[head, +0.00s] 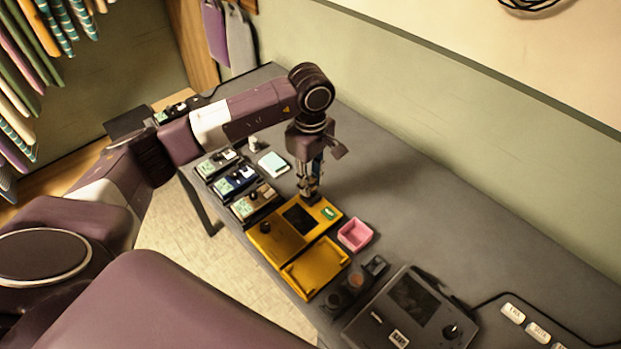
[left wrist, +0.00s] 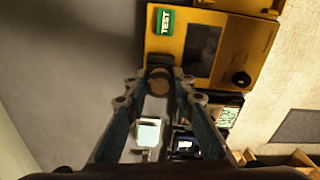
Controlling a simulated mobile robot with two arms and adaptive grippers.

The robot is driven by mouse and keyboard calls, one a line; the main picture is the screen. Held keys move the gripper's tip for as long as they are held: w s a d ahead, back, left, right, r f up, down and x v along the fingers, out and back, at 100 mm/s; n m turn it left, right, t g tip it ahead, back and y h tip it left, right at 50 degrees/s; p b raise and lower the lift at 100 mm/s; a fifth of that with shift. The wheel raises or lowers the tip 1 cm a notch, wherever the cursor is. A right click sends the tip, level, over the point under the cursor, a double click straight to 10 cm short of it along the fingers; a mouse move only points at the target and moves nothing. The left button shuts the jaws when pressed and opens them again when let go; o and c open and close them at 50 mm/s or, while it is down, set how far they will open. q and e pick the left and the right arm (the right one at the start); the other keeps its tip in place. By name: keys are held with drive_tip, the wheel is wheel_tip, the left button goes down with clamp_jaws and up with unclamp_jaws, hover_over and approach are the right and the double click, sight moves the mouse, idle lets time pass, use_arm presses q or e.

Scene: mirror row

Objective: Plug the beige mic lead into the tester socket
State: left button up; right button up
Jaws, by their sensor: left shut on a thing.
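The yellow tester (head: 285,237) lies on the grey bench, with a dark screen and a green label. In the left wrist view the tester (left wrist: 237,46) shows its green TEST label, and a black socket block (left wrist: 159,61) stands at its near edge. My left gripper (head: 309,187) points down at the tester's far edge, by that block. It is shut on the beige mic lead (left wrist: 158,86), whose small round end shows between the fingertips. The lead is close to the socket block; whether it touches or enters the socket I cannot tell. My right gripper is out of view.
A yellow tray (head: 316,268) and a pink tray (head: 355,235) sit beside the tester. Several pedals, such as the blue one (head: 236,179), line the bench left of it. A dark console (head: 408,312) stands at right. The bench behind is clear up to the wall.

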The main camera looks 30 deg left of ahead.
use_arm(q)
drive_tip(key=shift+b, duration=0.5)
idle(0.9)
drive_tip(key=shift+f+b, duration=0.9)
drive_tip(key=shift+f, duration=0.1)
idle(0.6)
drive_tip(key=o, duration=1.2)
drive_tip(key=shift+c, duration=0.2)
wheel_tip(320, 180, up, 12)
drive_tip(key=shift+r, duration=0.1)
